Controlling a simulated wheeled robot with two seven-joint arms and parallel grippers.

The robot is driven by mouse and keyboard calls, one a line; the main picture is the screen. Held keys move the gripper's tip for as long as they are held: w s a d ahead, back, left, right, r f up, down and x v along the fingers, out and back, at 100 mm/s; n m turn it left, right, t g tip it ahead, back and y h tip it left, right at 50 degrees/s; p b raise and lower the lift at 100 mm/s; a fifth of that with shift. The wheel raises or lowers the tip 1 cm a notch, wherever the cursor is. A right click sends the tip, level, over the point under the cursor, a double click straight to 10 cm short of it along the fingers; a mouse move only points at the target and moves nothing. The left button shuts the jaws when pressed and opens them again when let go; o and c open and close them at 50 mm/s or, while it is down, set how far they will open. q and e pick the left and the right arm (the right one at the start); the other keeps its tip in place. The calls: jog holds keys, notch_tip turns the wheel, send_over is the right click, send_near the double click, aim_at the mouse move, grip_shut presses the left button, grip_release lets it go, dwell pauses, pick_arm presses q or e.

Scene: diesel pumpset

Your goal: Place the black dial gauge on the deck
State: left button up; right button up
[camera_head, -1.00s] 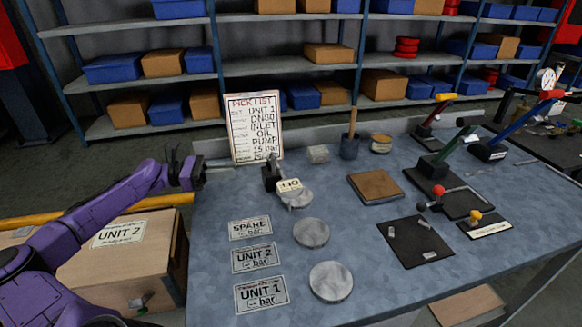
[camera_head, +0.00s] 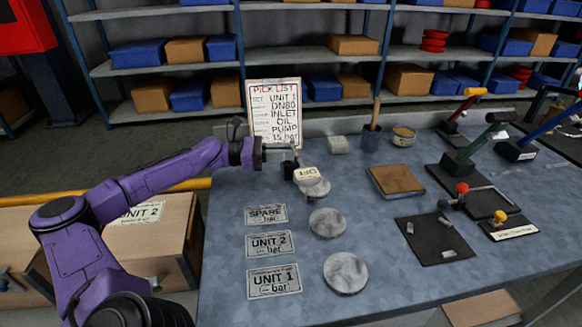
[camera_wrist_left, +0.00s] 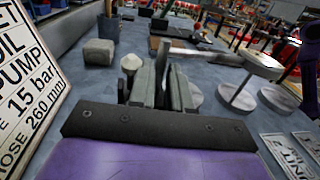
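My left gripper (camera_head: 288,157) reaches in from the left in front of the pick list. A small black body (camera_head: 289,171), which looks like the dial gauge, is at its fingertips. A round cream face with dark marks (camera_head: 307,174) shows beside it, above the rearmost grey disc (camera_head: 316,188). I cannot tell whether the gauge touches that disc. In the left wrist view, the fingers (camera_wrist_left: 160,88) stand close together with a narrow dark bar between them; whether they grip the gauge is unclear. My right gripper is not in view.
Two bare grey discs (camera_head: 328,223) (camera_head: 345,272) lie in front, beside the SPARE (camera_head: 266,215), UNIT 2 (camera_head: 270,244) and UNIT 1 (camera_head: 273,281) plates. The pick list (camera_head: 274,112) stands close behind the gripper. A brown block (camera_head: 396,181) and black mat (camera_head: 433,240) lie right.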

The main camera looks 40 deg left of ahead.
pick_arm(q)
grip_shut()
dwell(1.2)
jog(key=shift+w+a+r, duration=0.1)
jog(key=shift+r, duration=0.05)
